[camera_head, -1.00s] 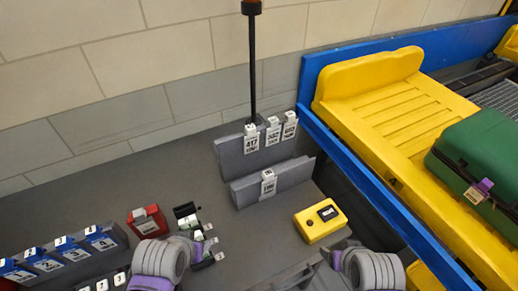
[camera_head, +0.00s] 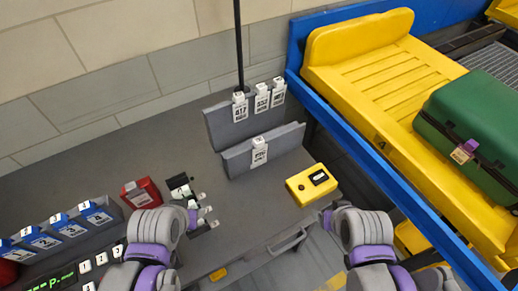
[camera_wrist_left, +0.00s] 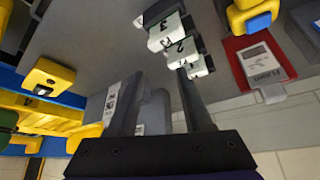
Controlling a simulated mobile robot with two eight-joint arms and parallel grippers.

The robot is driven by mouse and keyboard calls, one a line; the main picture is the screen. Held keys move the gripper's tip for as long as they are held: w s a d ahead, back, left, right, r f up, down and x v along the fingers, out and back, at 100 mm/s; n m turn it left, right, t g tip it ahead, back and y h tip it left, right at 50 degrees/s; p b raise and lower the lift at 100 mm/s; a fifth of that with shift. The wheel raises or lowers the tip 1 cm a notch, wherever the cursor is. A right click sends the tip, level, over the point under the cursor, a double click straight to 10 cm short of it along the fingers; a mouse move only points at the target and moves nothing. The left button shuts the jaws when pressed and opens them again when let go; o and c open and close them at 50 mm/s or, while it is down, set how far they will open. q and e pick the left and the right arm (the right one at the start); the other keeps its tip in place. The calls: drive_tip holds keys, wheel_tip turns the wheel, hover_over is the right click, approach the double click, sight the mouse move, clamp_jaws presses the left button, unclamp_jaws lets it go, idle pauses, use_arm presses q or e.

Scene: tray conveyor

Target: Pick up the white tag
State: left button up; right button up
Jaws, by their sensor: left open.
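A small dark holder by my left gripper carries several white tags (camera_head: 203,211); a black tag (camera_head: 178,181) is at its far end. In the left wrist view a white tag marked 2 (camera_wrist_left: 178,52) hangs there, with others beside it. My left gripper (camera_head: 192,212) is open, its fingers pointing at these tags; in the left wrist view (camera_wrist_left: 158,78) nothing shows held between them. I cannot tell whether a finger touches a tag. Other white tags (camera_head: 240,106) hang on the grey two-step stand. My right gripper (camera_head: 328,218) is near the counter's front edge, its jaws unclear.
A red tag block (camera_head: 141,193) stands just left of the holder. Blue tags (camera_head: 70,226) fill a rack at the left. A yellow box (camera_head: 312,184) lies right of centre. The blue conveyor rail (camera_head: 370,150) bounds the right, with a green suitcase (camera_head: 475,115) on a yellow tray.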

use_arm(q)
drive_tip(key=o, duration=0.4)
drive_tip(key=shift+w+d+r, duration=0.15)
drive_tip(key=shift+w+r, duration=0.1)
drive_tip(key=w+d+r+n+g, duration=0.1)
drive_tip(key=w+d+r+n, duration=0.1)
drive_tip(key=w+d+r, duration=0.3)
drive_tip(key=n+g+y+b, duration=0.1)
drive_tip(key=n+y, duration=0.1)
drive_tip(key=n, duration=0.2)
approach(259, 141)
drive_tip(key=shift+x, duration=4.6)
use_arm(e)
drive_tip(key=shift+s+f, duration=0.25)
drive_tip(key=shift+f, duration=0.3)
drive_tip(key=shift+s+f, duration=0.2)
drive_tip(key=shift+f, duration=0.3)
